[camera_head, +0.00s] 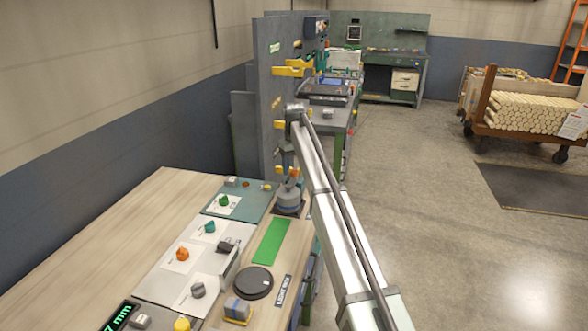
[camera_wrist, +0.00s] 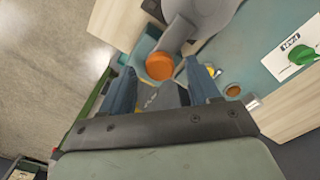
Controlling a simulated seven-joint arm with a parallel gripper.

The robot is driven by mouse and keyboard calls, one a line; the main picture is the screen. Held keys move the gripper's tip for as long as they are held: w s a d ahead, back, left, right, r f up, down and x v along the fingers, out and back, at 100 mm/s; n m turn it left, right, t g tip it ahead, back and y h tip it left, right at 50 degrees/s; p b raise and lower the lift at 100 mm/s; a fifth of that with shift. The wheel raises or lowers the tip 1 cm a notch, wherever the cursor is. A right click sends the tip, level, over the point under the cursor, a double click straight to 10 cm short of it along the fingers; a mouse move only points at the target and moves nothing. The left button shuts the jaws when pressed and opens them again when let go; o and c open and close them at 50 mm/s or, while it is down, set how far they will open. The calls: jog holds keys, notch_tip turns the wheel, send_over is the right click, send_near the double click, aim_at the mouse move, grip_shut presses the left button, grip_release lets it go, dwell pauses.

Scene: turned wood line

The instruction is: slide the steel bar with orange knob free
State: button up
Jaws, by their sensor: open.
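In the wrist view, the orange knob (camera_wrist: 160,67) lies between the tips of my gripper (camera_wrist: 160,70), whose two blue fingers stand apart on either side of it. Contact with the knob cannot be made out. A grey steel bar (camera_wrist: 174,42) appears to run from behind the knob into a rounded grey body (camera_wrist: 205,12); most of its length is hidden. In the head view, the grey round fixture (camera_head: 288,198) stands at the far end of the bench, below the end of my arm.
A teal mat (camera_head: 249,207) with a small white card and green piece lies left of the fixture. A green strip (camera_head: 269,241) and a black disc (camera_head: 253,283) lie nearer. An upright grey panel (camera_head: 268,90) with yellow holders rises behind. Open floor lies right.

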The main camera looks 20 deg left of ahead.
jog(key=shift+f, duration=0.5)
jog(key=shift+c, duration=0.3)
grip_shut()
